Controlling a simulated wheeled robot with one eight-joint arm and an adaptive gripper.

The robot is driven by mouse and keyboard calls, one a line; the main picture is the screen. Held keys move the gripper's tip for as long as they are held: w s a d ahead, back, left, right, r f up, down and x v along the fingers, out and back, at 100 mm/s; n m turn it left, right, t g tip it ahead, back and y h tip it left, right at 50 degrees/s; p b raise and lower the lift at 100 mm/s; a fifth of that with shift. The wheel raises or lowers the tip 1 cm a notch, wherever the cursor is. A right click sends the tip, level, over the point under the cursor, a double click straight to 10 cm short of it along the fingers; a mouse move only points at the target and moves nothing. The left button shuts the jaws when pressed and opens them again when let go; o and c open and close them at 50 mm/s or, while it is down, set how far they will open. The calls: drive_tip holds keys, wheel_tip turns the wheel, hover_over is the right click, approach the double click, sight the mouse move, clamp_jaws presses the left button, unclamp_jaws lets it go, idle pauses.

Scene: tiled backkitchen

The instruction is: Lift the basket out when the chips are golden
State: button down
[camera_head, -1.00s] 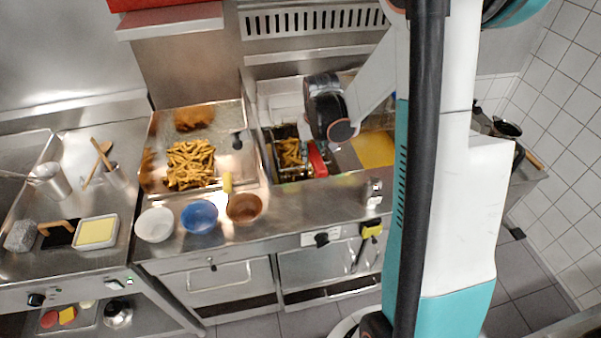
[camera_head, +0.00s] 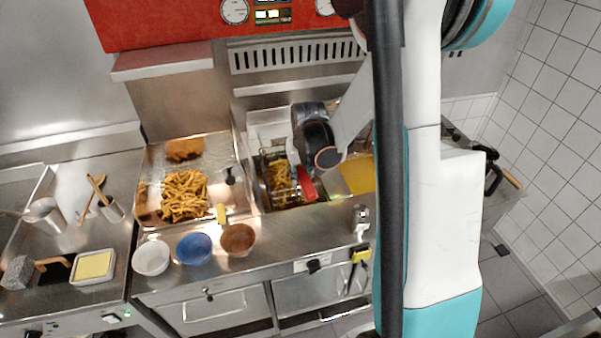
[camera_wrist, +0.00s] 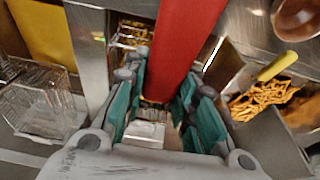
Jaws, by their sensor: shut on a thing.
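The fryer basket holds golden-yellow chips (camera_head: 280,174) and sits down in the fryer well (camera_head: 262,190). Its red handle (camera_head: 307,184) stands at the basket's right side in the head view. In the wrist view the red handle (camera_wrist: 190,40) runs up between my teal finger pads. My gripper (camera_wrist: 162,105) is shut on this handle. The basket's wire (camera_wrist: 128,36) shows partly behind the left finger. In the head view my wrist hides part of the basket and the fingertips.
A tray of chips (camera_head: 184,196) lies left of the fryer, with a yellow-handled scoop (camera_head: 221,214). White (camera_head: 151,257), blue (camera_head: 194,249) and brown (camera_head: 238,239) bowls stand in front. An empty wire basket (camera_wrist: 40,100) shows at the wrist view's left. A red panel (camera_head: 200,20) is above.

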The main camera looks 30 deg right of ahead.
wheel_tip(320, 180, up, 9)
drive_tip(key=p, duration=0.5)
drive_tip(key=shift+r+p, duration=0.1)
drive_tip(key=shift+p, duration=0.3)
